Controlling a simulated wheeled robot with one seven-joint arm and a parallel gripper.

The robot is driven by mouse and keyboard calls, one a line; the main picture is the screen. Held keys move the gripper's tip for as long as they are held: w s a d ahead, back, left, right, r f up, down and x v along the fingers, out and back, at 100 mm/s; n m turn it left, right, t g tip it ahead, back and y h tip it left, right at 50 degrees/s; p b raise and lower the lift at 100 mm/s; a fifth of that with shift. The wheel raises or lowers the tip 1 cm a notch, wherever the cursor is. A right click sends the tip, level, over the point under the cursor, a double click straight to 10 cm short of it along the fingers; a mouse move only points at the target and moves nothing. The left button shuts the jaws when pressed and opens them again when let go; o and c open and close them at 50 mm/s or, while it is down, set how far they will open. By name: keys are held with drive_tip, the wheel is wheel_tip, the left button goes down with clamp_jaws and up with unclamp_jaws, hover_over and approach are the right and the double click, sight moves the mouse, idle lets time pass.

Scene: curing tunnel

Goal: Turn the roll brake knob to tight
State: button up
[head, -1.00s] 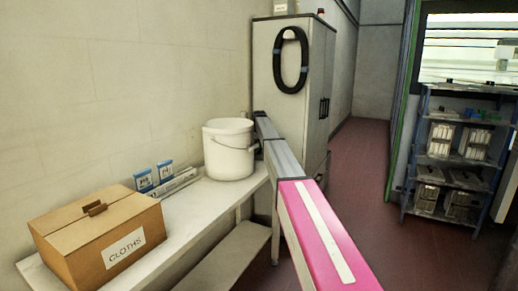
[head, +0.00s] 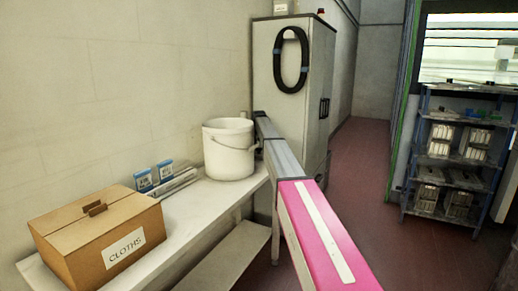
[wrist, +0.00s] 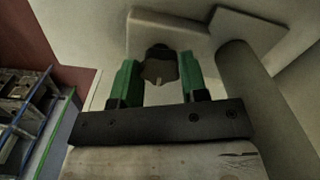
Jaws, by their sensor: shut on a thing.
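In the wrist view the roll brake knob (wrist: 160,65) is a dark, lobed knob with a small pale mark at its lower edge. It sits between the two green fingers of my gripper (wrist: 157,76). My gripper is shut on the knob. The knob's setting cannot be read here, and no tight or loose label shows. Neither the knob nor my gripper shows in the head view.
A pale cylinder (wrist: 262,95) stands close on the right in the wrist view. In the head view a bench holds a cloths box (head: 98,235) and a white bucket (head: 229,150). A shelf rack (head: 455,165) stands right. The red floor between is clear.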

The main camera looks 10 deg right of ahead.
drive_tip(key=shift+m, duration=0.5)
drive_tip(key=o, duration=0.9)
wheel_tip(320, 180, up, 11)
drive_tip(key=shift+f, duration=0.1)
idle(0.3)
